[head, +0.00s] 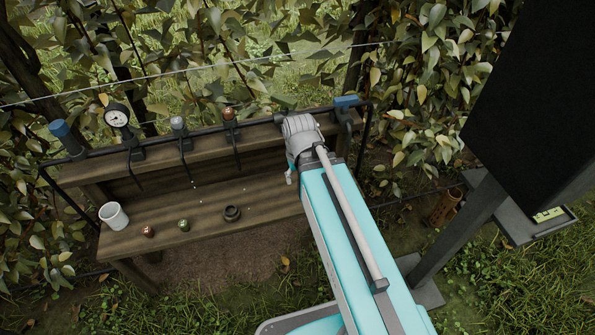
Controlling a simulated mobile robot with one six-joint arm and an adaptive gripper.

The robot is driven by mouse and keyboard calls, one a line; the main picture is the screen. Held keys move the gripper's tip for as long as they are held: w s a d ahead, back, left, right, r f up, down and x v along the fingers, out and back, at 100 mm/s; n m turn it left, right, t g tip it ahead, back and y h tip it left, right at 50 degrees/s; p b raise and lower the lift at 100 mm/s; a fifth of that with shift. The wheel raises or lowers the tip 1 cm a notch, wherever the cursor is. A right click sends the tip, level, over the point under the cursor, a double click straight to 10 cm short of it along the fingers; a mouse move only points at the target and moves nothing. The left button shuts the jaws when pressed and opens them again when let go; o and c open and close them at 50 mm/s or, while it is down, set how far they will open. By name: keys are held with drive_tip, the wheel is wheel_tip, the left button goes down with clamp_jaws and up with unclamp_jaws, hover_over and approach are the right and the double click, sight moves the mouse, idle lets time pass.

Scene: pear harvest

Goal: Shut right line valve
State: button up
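The right line valve (346,102), with a blue handle, sits at the right end of the black pipe (203,126) above the wooden bench. Its handle looks roughly in line with the pipe, but the angle is hard to judge. A grey joint of my arm stands just left of the valve, in front of the pipe as seen from here. My gripper is hidden behind my arm, so its fingers and its distance from the valve do not show.
On the pipe are a blue-capped fitting (66,137), a gauge (117,116) and two sprinkler-like heads (178,124). The bench (190,206) holds a white cup (114,215), small caps (184,225) and a dark ring (232,213). A dark panel (535,110) stands right; leafy branches hang behind.

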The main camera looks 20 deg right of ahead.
drive_tip(key=shift+r, duration=0.15)
wheel_tip(320, 180, up, 31)
drive_tip(key=n+p, duration=0.9)
drive_tip(key=p, duration=2.2)
hover_over(284, 98)
drive_tip(key=shift+m, duration=0.3)
drive_tip(key=shift+f, duration=0.25)
wheel_tip(284, 98, down, 14)
drive_tip(key=b, duration=1.3)
drive_tip(key=shift+r+b, duration=0.25)
drive_tip(key=shift+b, duration=0.15)
